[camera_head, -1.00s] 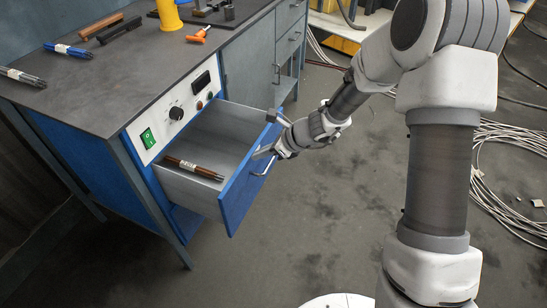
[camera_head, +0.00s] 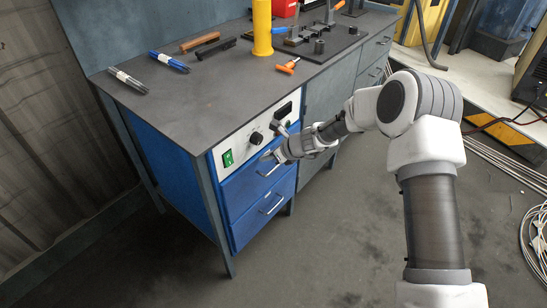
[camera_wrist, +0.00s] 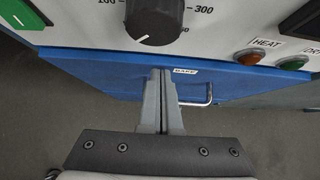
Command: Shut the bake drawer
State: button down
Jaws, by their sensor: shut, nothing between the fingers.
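The bake drawer (camera_head: 240,190) is the upper blue drawer under the control panel. Its front lies flush with the cabinet, with no gap that I can see, and its inside is hidden. In the wrist view, the blue drawer front (camera_wrist: 110,70) shows a small "BAKE" label (camera_wrist: 186,71) and part of its metal handle (camera_wrist: 209,95). My gripper (camera_head: 267,156) is at the upper part of this front, just below the panel. In the wrist view the fingers (camera_wrist: 161,72) are together and empty, with tips at or very near the front; contact is unclear.
The control panel (camera_head: 240,148) has a green switch (camera_head: 228,158) and a black knob (camera_wrist: 152,20) just above the fingers. A second blue drawer (camera_head: 258,220) is below, shut. Pens and tools lie on the worktop (camera_head: 200,105). The floor in front (camera_head: 330,240) is clear.

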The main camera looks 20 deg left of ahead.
jog(key=shift+w+a+r, duration=0.1)
jog(key=shift+w+a, duration=0.05)
jog(key=shift+a, duration=0.2)
jog(key=shift+a+r, duration=0.1)
